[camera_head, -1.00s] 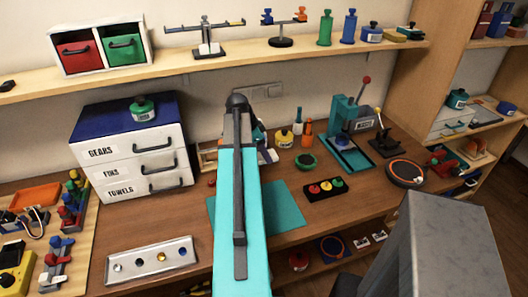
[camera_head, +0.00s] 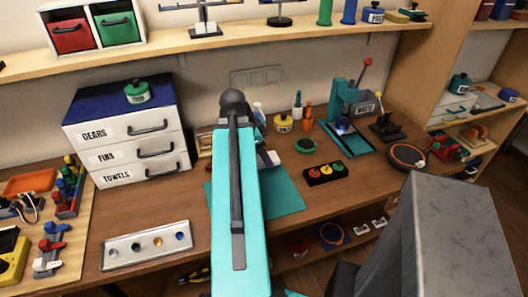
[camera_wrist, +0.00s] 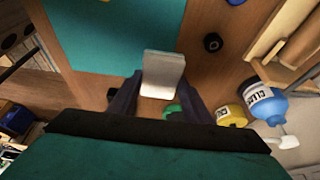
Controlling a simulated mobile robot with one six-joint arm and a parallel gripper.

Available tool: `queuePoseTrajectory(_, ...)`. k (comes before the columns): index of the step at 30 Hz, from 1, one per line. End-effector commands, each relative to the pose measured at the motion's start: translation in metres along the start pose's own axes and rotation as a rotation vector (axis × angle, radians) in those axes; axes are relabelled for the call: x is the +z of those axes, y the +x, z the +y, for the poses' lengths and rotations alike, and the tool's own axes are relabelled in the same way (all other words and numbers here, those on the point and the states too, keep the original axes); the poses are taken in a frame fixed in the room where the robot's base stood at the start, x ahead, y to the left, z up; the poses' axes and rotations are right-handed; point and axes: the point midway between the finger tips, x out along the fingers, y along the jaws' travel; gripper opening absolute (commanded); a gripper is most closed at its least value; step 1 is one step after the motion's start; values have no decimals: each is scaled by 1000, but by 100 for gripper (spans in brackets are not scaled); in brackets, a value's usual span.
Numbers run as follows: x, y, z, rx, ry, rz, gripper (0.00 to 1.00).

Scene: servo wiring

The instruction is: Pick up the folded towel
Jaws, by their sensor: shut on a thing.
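A pale grey-white folded piece, which looks like the folded towel (camera_wrist: 163,72), stands between the two dark fingers of my gripper (camera_wrist: 160,95) in the wrist view. My gripper is shut on it. The piece reaches out past the fingertips, over the bench top and near the teal mat (camera_wrist: 98,32). In the head view my teal arm hides most of the gripper, and a small whitish patch (camera_head: 270,159) shows just right of the arm, above the mat (camera_head: 284,198). I cannot tell how high the towel is held.
A white drawer unit (camera_head: 128,147) labelled GEARS, FINS and TOWELS stands left, its drawers shut, a green pot (camera_head: 137,92) on top. A tray with round pieces (camera_head: 147,245) lies in front. A teal press (camera_head: 350,110) and a black block with coloured buttons (camera_head: 325,173) are right.

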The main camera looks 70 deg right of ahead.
Motion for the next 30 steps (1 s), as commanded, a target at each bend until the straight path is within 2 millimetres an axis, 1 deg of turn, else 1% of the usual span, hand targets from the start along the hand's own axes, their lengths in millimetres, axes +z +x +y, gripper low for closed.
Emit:
queuePoseTrajectory(1,1,0,4,0,0,0,23)
queuePoseTrajectory(6,3,-2,7,-1,-1,0,23)
queuePoseTrajectory(23,2,-2,7,-1,-1,0,23)
queuePoseTrajectory(24,2,-2,7,-1,-1,0,38)
queuePoseTrajectory(26,2,-2,7,-1,-1,0,28)
queuePoseTrajectory(30,2,-2,7,-1,-1,0,27)
